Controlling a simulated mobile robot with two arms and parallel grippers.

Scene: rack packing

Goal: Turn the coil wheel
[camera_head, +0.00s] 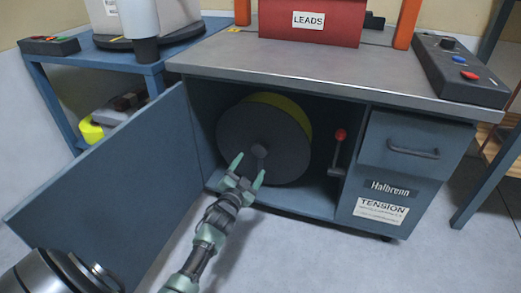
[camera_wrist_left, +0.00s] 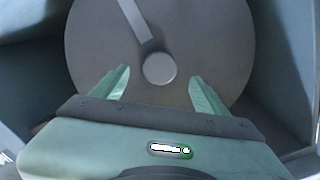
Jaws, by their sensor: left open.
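The coil wheel (camera_head: 240,127) is a large dark grey disc with a yellow rim, standing upright inside the open cabinet. A short round knob (camera_head: 259,150) sticks out from its face below the middle. In the left wrist view the wheel (camera_wrist_left: 205,35) fills the upper part, and the knob (camera_wrist_left: 160,68) is joined to a lighter bar. My left gripper (camera_head: 249,170) is open in front of the wheel. Its fingers (camera_wrist_left: 160,88) lie on either side of the knob and slightly short of it, with nothing held. My right gripper is not in view.
The cabinet door (camera_head: 110,190) stands open at the left. A red-tipped lever (camera_head: 339,145) is right of the wheel, beside a drawer (camera_head: 412,145). A red LEADS box (camera_head: 310,30) and a button panel (camera_head: 460,70) are on top. The floor in front is clear.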

